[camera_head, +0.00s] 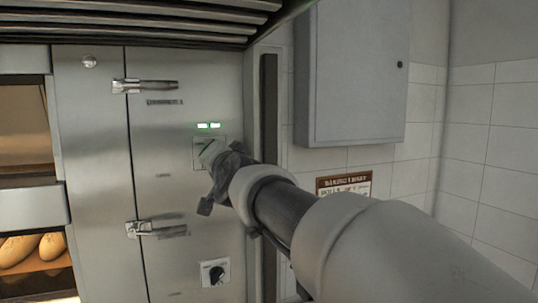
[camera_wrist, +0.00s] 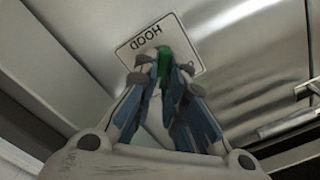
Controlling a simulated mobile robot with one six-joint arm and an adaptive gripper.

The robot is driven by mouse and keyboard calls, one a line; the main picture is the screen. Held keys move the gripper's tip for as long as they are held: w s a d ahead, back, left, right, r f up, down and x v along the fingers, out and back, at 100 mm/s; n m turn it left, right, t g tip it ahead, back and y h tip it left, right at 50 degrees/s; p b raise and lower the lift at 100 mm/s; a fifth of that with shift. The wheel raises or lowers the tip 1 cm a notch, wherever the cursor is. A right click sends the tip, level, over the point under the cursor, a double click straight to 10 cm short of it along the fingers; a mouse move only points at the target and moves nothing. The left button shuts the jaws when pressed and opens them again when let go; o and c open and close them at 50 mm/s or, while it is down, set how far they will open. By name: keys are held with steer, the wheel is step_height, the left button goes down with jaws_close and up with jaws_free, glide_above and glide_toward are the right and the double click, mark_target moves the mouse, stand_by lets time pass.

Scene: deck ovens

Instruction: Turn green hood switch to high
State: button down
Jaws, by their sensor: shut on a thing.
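The green hood switch (camera_wrist: 163,57) shows in the wrist view as a narrow green piece between my fingertips. It sits on a light plate marked HOOD (camera_wrist: 140,42), which appears upside down there. My gripper (camera_wrist: 164,74) is shut on the switch, with a finger on each side. In the head view my gripper (camera_head: 211,152) reaches the steel panel and covers most of the switch. Part of the plate (camera_head: 197,160) shows to its left. The switch's exact setting and the plate's position marks cannot be read.
Two small green lights (camera_head: 208,125) glow above the plate. A black knob (camera_head: 216,274) is lower on the same panel. Door latches (camera_head: 145,86) stick out at left. A grey wall cabinet (camera_head: 355,72) and a sign (camera_head: 344,184) are at right.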

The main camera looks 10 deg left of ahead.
steer(key=c, duration=1.7)
jaws_free()
steer(key=shift+o, duration=0.2)
steer(key=v, duration=1.2)
